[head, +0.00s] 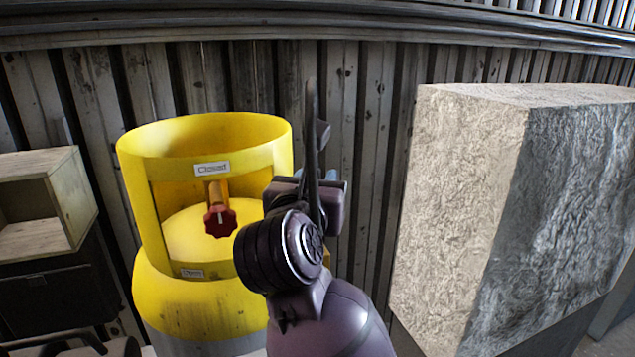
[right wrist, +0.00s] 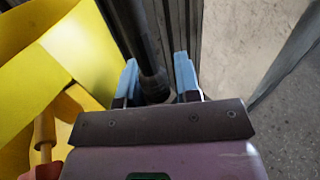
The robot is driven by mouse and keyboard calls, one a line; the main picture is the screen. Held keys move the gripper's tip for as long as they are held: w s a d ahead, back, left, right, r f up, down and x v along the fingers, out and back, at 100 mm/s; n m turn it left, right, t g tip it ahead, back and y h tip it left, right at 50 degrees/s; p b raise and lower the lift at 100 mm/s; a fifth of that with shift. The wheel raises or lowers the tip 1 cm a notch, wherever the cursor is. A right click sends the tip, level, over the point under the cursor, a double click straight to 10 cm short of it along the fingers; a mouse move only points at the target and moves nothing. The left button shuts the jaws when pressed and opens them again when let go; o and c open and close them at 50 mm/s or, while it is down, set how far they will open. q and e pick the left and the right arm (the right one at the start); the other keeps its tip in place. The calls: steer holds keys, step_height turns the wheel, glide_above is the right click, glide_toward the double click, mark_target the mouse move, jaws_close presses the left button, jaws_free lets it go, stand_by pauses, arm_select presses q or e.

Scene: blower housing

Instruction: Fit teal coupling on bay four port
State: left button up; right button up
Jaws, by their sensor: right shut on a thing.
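My right gripper (head: 322,190) is in the middle of the head view, in front of the right edge of the yellow cylinder. In the right wrist view, its blue fingertips (right wrist: 157,82) are shut on a long dark rod-like thing (right wrist: 138,35). In the head view this dark thing (head: 311,120) stands nearly upright above the gripper and looks thin. I cannot tell what it is. I see no teal coupling and no port marked bay four in either view. My left gripper is not in view.
A yellow gas cylinder (head: 180,290) with an open collar and red valve knob (head: 220,222) stands left of my right arm. A large rough stone block (head: 460,190) stands at right. A wooden box (head: 70,200) is at far left. A corrugated wall (head: 370,130) closes the back.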

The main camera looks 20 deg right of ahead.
steer(key=shift+f+b, duration=1.05)
steer(key=shift+f, duration=0.35)
steer(key=o, duration=1.1)
steer(key=shift+r, duration=0.1)
